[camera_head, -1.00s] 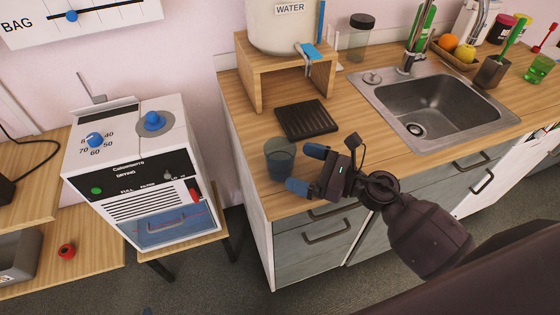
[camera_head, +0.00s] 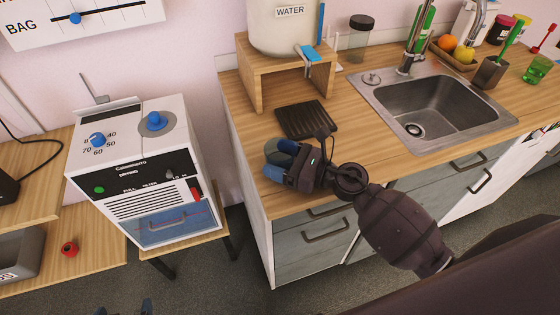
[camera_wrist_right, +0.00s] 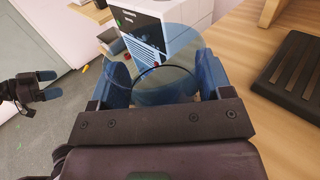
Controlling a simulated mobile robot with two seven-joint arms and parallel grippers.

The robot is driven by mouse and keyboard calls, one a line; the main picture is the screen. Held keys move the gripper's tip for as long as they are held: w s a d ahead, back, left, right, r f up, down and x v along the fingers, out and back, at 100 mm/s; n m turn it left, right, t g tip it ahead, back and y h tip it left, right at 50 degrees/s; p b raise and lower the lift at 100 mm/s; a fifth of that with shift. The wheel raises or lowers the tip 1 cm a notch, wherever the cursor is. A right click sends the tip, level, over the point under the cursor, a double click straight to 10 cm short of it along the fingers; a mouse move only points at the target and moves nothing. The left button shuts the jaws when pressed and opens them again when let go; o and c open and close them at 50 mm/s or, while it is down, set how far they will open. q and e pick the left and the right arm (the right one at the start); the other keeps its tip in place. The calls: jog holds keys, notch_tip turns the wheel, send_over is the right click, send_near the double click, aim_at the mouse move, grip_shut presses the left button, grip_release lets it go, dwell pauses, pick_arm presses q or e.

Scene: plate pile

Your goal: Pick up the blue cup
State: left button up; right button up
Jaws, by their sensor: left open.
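The blue cup (camera_head: 274,156) is see-through and stands near the counter's left end. My right gripper (camera_head: 280,161) is at the cup and partly covers it in the head view. In the right wrist view, the cup (camera_wrist_right: 165,90) lies between the two blue fingers of my right gripper (camera_wrist_right: 163,80), one on each side. I cannot tell whether the fingers press on it. My left gripper (camera_wrist_right: 47,86) is open and empty, low over the floor, at the left of the wrist view. Only its tips show at the head view's bottom edge (camera_head: 135,308).
A black ridged tray (camera_head: 307,121) lies just behind the cup. A wooden stand (camera_head: 258,95) with a water tank (camera_head: 285,30) is beyond it, and a sink (camera_head: 435,105) is to the right. A white drying machine (camera_head: 140,165) stands left across a gap.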

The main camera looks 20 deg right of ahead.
jog(key=shift+c, duration=0.8)
jog(key=shift+r, duration=0.1)
